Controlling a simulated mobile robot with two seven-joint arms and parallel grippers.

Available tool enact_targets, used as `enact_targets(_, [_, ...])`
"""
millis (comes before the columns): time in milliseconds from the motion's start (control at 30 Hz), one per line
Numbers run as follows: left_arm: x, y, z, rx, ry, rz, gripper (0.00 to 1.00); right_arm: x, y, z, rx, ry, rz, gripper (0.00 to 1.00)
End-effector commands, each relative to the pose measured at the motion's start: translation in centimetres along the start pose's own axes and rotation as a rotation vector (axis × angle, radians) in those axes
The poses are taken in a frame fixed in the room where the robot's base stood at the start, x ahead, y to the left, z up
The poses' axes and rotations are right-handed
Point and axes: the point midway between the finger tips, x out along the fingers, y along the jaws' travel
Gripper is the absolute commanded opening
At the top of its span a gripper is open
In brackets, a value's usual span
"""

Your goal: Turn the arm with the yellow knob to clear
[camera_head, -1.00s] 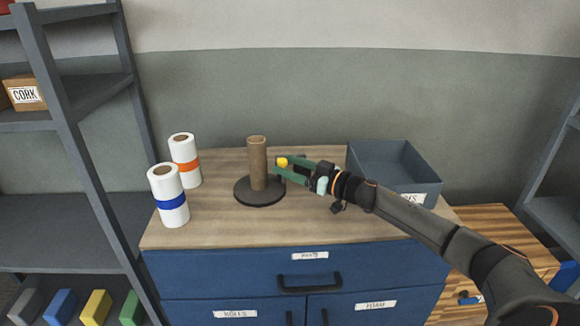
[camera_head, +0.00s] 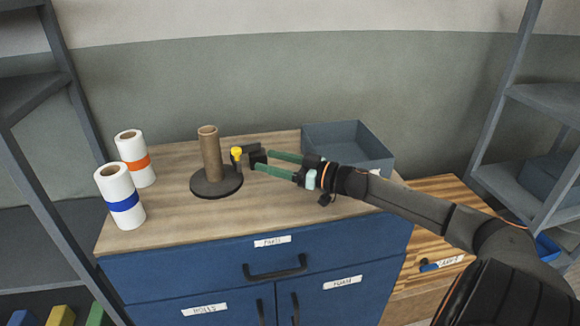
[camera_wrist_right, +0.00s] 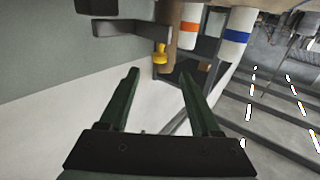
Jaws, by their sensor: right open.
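The yellow knob (camera_head: 237,152) stands just right of a cardboard tube (camera_head: 210,150) on a round dark base (camera_head: 216,188). In the right wrist view the yellow knob (camera_wrist_right: 160,54) and the dark arm (camera_wrist_right: 130,28) show beyond the fingertips. My right gripper (camera_head: 262,160) has green fingers spread, pointing left, just right of the knob. It also shows open and empty in the right wrist view (camera_wrist_right: 158,72). My left gripper is out of view.
Two white rolls, one with an orange band (camera_head: 135,160) and one with a blue band (camera_head: 120,197), stand at the left. A grey bin (camera_head: 350,145) stands behind my right arm. The front of the wooden top (camera_head: 180,230) is clear.

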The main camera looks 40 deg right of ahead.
Motion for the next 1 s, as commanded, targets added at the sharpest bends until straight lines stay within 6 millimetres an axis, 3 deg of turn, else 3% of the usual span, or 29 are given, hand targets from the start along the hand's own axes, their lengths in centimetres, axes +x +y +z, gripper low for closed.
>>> enact_targets(500, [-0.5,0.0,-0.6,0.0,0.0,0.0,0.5,-4.2,0.0,0.0,0.002,-0.001,0.0,0.64])
enact_targets(900, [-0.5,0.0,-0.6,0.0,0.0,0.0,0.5,-4.6,0.0,0.0,-0.001,0.0,0.0,0.64])
enact_targets(1000, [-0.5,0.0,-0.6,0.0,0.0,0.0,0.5,-4.6,0.0,0.0,0.0,0.0,0.0,0.54])
